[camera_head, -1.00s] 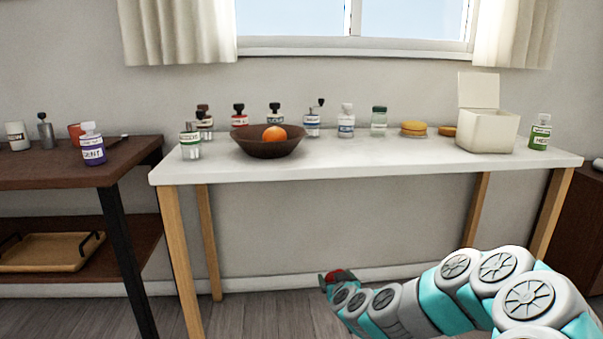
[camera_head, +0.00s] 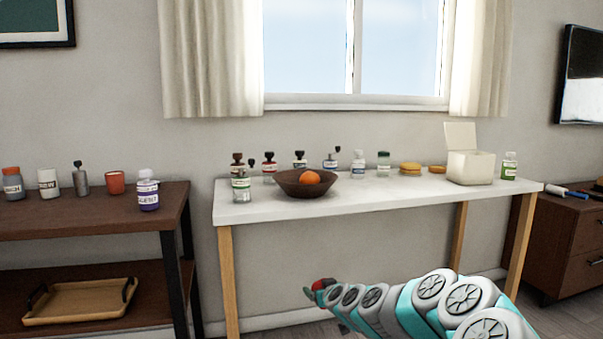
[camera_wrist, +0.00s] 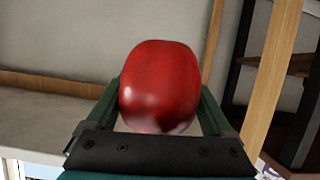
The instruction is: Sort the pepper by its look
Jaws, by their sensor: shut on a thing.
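My gripper (camera_head: 316,290) is low in front of the white table, below its top. It is shut on a glossy red rounded pepper (camera_wrist: 160,88), which sits between the two dark green fingers in the wrist view. In the head view only a small red patch of the pepper (camera_head: 323,284) shows at the end of my arm. Its underside and stem are hidden.
On the white table (camera_head: 400,193) stand a brown bowl (camera_head: 291,189) with an orange, several bottles, yellow round items and an open white box (camera_head: 470,168). The dark shelf (camera_head: 80,218) at left holds bottles, a cup and a tray (camera_head: 80,305). A drawer cabinet (camera_head: 575,245) stands at right.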

